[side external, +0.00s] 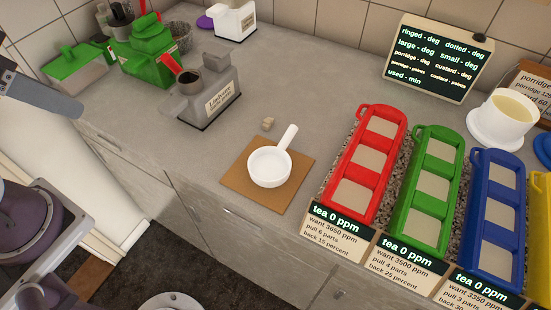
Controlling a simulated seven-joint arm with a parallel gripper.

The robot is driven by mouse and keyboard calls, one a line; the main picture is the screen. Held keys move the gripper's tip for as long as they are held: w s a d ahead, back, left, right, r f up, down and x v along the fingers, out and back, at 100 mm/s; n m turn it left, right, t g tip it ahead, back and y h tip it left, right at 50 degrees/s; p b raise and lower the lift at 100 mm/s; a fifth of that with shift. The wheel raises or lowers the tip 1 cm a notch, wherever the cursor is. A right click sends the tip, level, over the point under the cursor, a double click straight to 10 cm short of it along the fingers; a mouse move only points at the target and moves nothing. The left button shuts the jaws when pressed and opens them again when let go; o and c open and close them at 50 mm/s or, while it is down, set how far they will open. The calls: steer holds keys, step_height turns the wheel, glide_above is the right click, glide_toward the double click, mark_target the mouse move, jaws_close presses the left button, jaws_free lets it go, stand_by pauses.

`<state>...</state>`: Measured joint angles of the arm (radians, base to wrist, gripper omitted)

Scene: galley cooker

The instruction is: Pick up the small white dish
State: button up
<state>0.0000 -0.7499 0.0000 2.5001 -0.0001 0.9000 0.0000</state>
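The small white dish (269,167) sits upright on a square brown mat (240,182) near the front edge of the counter. It is a shallow round bowl with a thick white handle pointing up and to the right. Its inside looks empty. Nothing touches it from above. Parts of my arm show at the left edge, well apart from the dish. I see no gripper fingertips in this view.
Red (367,160), green (428,185) and blue (492,220) trays stand to the right. A grey labelled machine (207,95) stands behind left. A white cup (505,112) stands far right. Bare counter surrounds the mat's left side.

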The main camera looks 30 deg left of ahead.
steer(key=shift+o, duration=1)
